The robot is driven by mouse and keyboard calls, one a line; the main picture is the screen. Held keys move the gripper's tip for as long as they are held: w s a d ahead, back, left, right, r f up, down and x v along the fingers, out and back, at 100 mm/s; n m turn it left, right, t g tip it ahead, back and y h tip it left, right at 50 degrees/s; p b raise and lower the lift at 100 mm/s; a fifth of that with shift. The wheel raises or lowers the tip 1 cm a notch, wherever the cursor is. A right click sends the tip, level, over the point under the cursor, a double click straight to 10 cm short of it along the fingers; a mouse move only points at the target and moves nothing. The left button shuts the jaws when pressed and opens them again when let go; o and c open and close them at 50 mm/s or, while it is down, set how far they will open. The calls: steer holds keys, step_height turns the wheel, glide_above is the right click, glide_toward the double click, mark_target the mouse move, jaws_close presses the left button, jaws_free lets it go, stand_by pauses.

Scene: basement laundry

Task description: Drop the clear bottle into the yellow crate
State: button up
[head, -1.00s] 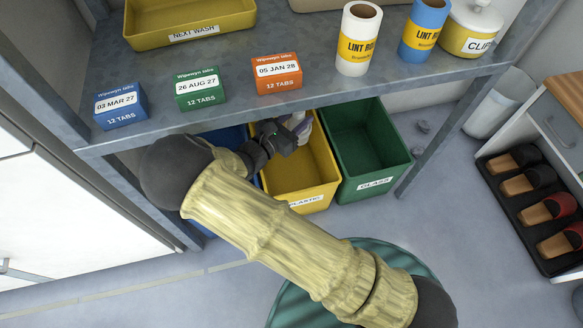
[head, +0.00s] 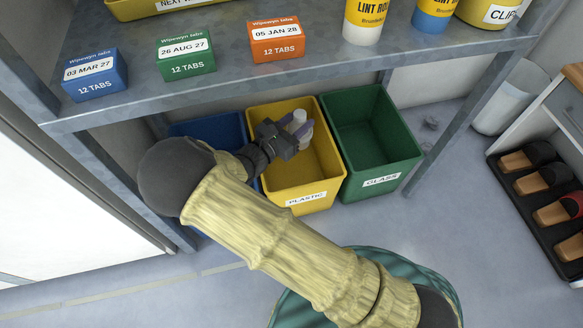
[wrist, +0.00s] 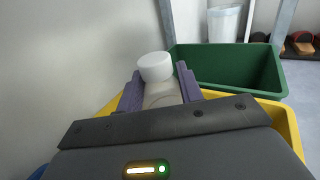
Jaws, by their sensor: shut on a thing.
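The clear bottle (head: 299,118) has a white cap and is held between the fingers of my gripper (head: 296,132). In the wrist view the bottle's white cap (wrist: 155,67) rises between the two purple-grey fingers of my gripper (wrist: 160,92). My gripper is shut on the bottle. The yellow crate (head: 308,198), labelled PLASTIC, is below the shelf, and in the head view the gripper and bottle overlap its opening. I cannot tell their exact height over it. The crate's yellow rim (wrist: 285,118) also shows in the wrist view. The bottle's lower part is mostly hidden.
A green crate (head: 384,184) labelled GLASS stands to the right, and a blue crate (head: 212,128) to the left. The metal shelf (head: 222,72) above holds tab boxes and lint rollers. A slipper rack (head: 523,208) stands at the right.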

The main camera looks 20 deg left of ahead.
steer(key=o, duration=1.3)
steer(key=shift+s, duration=0.1)
steer(key=shift+s+a+r+p, duration=0.15)
steer(key=shift+s+a+p, duration=0.05)
steer(key=shift+p, duration=0.15)
steer(key=p+v, duration=0.8)
steer(key=v, duration=0.8)
steer(key=shift+p, duration=0.4)
steer(key=shift+s+a, duration=0.1)
steer(key=shift+s, duration=0.3)
